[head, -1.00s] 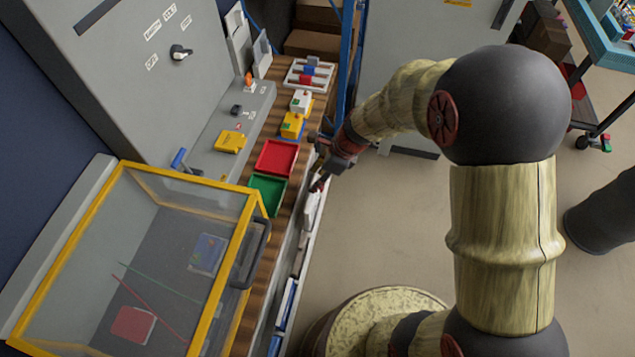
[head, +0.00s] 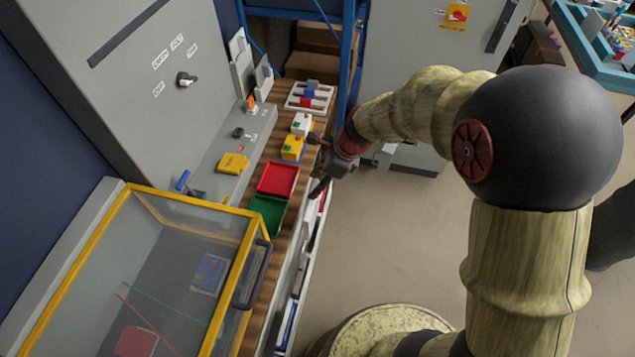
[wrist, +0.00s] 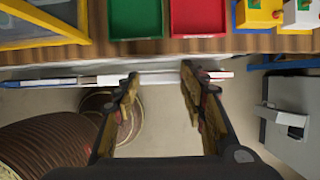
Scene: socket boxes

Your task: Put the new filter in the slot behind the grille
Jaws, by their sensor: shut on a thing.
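My gripper (head: 320,188) is beside the front edge of the workbench, near the red and green trays. In the wrist view its two fingers (wrist: 160,82) stand apart, shut on a pale flat piece (wrist: 160,77) seen edge-on between them. I cannot tell for sure that this piece is the new filter; the fingers and bench edge hide most of it. I cannot make out the grille or its slot in either view.
The bench carries a red tray (head: 277,180), a green tray (head: 267,214) and a yellow-framed clear box (head: 255,228). A grey cabinet (head: 120,60) stands behind. A low shelf (head: 286,318) with white and blue items runs along the bench front. The floor (head: 390,240) is open.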

